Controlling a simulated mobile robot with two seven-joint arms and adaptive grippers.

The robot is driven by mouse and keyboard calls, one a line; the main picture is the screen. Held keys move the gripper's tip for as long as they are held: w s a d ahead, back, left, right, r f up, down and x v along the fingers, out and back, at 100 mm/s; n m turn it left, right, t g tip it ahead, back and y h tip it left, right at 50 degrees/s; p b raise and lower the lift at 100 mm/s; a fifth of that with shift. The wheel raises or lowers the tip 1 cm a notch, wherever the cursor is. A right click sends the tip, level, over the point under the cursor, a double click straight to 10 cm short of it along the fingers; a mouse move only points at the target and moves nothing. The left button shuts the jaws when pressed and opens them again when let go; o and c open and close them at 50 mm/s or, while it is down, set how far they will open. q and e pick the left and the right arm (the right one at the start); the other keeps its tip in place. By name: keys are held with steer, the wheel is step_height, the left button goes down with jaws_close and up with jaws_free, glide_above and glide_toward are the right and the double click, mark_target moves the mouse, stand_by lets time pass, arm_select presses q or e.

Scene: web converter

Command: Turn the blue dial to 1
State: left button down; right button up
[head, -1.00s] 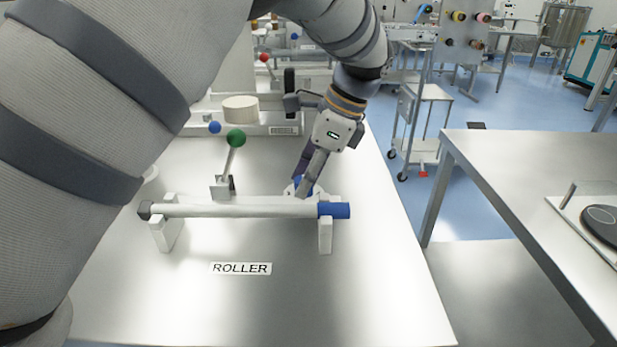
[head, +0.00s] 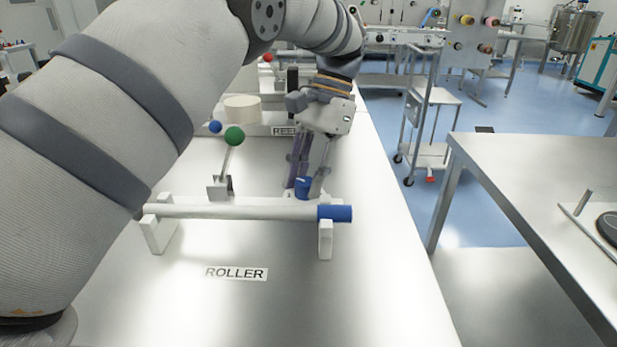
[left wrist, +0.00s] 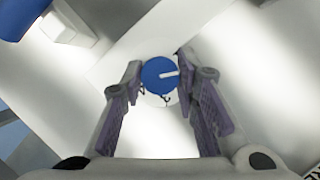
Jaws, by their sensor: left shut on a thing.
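The blue dial (head: 303,187) sits on the metal table behind the right end of the roller. The scale numbers cannot be read. My right gripper is not in view.
The white roller (head: 240,211) with a blue end (head: 335,213) rests on white supports just in front of the dial. A green-knobbed lever (head: 234,137) stands to the left. A second table (head: 530,180) is at the right, with floor between.

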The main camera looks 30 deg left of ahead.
mark_target(305, 179)
arm_select(q)
steer(key=n+h, duration=0.1)
steer(key=n, duration=0.2)
steer(key=n+h, duration=0.1)
steer(key=n, duration=0.1)
steer(key=shift+a+n, duration=0.15)
steer(key=shift+n, duration=0.25)
stand_by(0.3)
steer(key=c, duration=1.2)
jaws_free()
steer(key=shift+c, duration=0.2)
step_height(305, 179, up, 10)
